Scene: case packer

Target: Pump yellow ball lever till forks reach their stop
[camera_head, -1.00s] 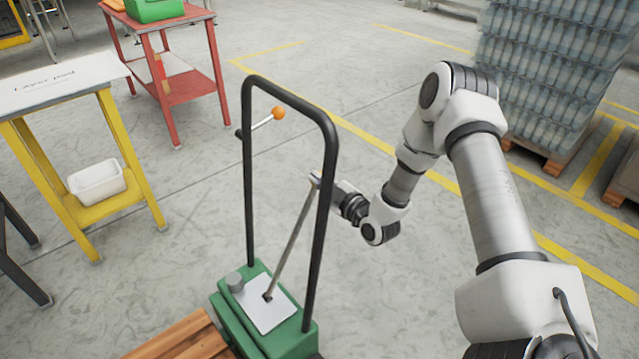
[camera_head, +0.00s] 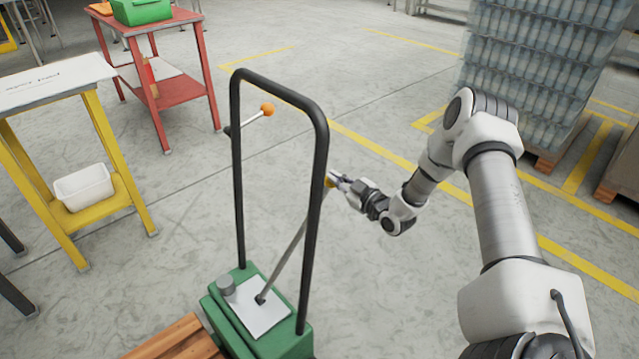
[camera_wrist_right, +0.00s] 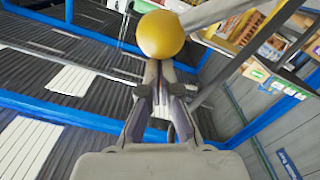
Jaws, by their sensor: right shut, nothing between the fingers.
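The pump lever is a thin grey rod (camera_head: 286,255) that rises from the green pump unit (camera_head: 220,318) and leans to the right. Its yellow ball (camera_head: 329,182) is partly hidden behind the right post of the black handle frame. In the right wrist view the yellow ball (camera_wrist_right: 160,35) is just beyond my fingertips. My right gripper (camera_head: 338,178) is at the ball, its fingers shut with nothing between them; in the wrist view the fingertips (camera_wrist_right: 160,66) seem to meet the ball's lower edge. The forks are not clearly visible. My left gripper is not in view.
The black handle frame (camera_head: 236,170) stands around the lever. A small orange-knobbed lever (camera_head: 266,110) is on its left post. A wooden pallet (camera_head: 178,342) lies at the front left.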

